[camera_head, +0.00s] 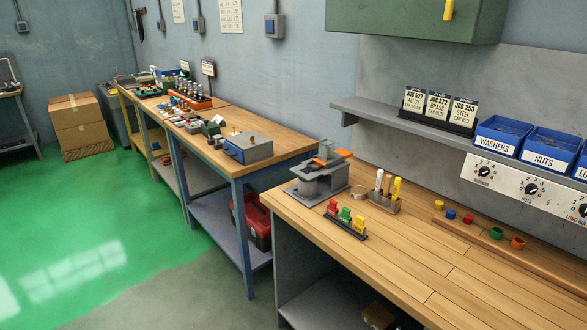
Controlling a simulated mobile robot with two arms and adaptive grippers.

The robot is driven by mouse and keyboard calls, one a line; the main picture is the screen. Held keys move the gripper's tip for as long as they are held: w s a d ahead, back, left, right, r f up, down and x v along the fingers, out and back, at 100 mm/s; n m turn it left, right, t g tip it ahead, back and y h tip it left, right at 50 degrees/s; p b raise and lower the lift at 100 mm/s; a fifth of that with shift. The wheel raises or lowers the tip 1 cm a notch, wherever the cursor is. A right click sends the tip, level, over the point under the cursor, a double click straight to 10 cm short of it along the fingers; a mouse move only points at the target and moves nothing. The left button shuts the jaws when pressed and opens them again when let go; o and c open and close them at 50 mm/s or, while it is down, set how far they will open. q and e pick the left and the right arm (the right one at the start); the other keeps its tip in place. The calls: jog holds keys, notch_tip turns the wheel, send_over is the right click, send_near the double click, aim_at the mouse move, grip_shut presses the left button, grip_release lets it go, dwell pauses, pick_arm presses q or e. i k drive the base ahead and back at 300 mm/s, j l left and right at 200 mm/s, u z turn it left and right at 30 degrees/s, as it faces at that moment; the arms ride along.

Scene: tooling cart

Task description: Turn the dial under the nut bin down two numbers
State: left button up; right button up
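The blue nut bin (549,149), labelled NUTS, sits on the grey shelf at the right. Under it is a white dial plate with a black dial (531,189) and numbers around it. The dial's pointer setting is too small to read. A blue washers bin (501,136) stands to its left, with another black dial (484,171) below it. A third dial (584,210) is partly cut off at the right edge. Neither of my grippers is in view.
The wooden bench top (470,270) below the dials is mostly clear. Coloured caps (468,218) lie along its back. A grey fixture (320,175), a marker holder (385,200) and a small rack (345,222) stand at its left. The shelf (385,112) overhangs the back.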

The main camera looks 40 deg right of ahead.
aim_at(531, 189)
jog(key=z, duration=2.6)
